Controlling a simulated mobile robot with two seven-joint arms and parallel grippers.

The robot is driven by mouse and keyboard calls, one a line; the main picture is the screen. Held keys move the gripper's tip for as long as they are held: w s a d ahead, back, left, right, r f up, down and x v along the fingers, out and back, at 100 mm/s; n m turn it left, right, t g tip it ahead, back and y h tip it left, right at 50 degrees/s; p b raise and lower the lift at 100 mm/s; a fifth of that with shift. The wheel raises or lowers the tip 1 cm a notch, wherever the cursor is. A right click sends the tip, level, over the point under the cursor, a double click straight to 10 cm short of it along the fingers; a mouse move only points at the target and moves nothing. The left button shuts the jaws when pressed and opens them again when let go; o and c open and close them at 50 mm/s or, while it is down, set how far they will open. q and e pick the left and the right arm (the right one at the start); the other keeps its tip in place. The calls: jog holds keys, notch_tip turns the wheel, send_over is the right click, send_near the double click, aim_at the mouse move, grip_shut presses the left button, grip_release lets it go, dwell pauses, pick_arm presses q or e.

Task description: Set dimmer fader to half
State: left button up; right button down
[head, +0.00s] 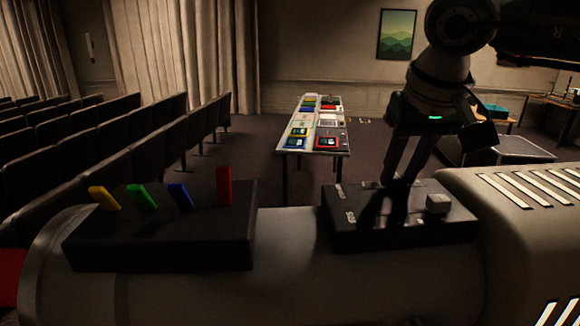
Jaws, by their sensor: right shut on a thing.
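A black control box (345,232) stands on a curved grey surface at the centre right. I cannot read which fader is the dimmer. My left gripper is not in view.
A second black box (160,245) at the left carries yellow (104,198), green (142,197), blue (180,196) and red (224,187) levers. A pale slotted housing (500,220) stands at the right. Beyond are seat rows (90,150) and a long table (314,149) with coloured items.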

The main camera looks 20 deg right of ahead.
jog(key=c, duration=0.6)
grip_release()
jog(key=shift+s+a+r+b, duration=0.15)
jog(key=shift+r+b, duration=0.3)
jog(key=b+v, duration=0.4)
jog(key=v, duration=0.5)
